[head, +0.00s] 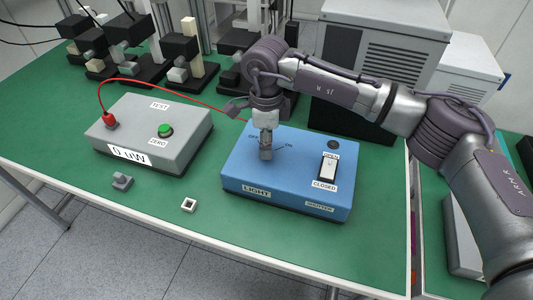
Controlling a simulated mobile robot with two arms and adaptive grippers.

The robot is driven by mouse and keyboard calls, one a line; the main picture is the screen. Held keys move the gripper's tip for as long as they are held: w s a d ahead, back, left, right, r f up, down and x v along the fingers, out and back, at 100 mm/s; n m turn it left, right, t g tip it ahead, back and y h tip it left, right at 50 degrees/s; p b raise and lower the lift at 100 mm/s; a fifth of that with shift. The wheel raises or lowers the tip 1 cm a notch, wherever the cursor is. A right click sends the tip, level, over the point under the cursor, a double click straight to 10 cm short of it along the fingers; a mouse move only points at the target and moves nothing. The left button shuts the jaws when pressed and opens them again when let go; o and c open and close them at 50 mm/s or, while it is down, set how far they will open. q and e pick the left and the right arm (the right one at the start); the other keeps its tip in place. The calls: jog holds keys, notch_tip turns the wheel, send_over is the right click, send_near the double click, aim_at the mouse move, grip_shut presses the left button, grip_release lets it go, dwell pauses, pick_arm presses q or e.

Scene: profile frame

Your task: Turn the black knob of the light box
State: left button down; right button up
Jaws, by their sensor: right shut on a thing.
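The blue light box (287,187) lies on the green table, with a LIGHT label on its front and ON and OFF marks on top. My right gripper (266,153) points down at the top of the box, between these marks. It is shut on the black knob, which the fingers hide almost fully. How far the knob is turned cannot be told. My left gripper is not in the head view.
A white shutter switch (329,168) stands on the box, right of my gripper. Two small parts, one grey (122,181) and one white (189,205), lie in front. Black-based mounts and white cabinets stand behind.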

jog(key=n+b, duration=0.2)
jog(key=shift+f+n+b, duration=0.2)
jog(key=shift+n+b, duration=0.1)
jog(key=shift+b, duration=0.05)
jog(key=shift+r+n+b, duration=0.2)
jog(key=shift+n+b, duration=1)
jog(key=shift+n, duration=0.4)
jog(key=shift+r, duration=0.1)
jog(key=o, duration=1.1)
jog(key=shift+o, duration=0.2)
notch_tip(320, 180, up, 12)
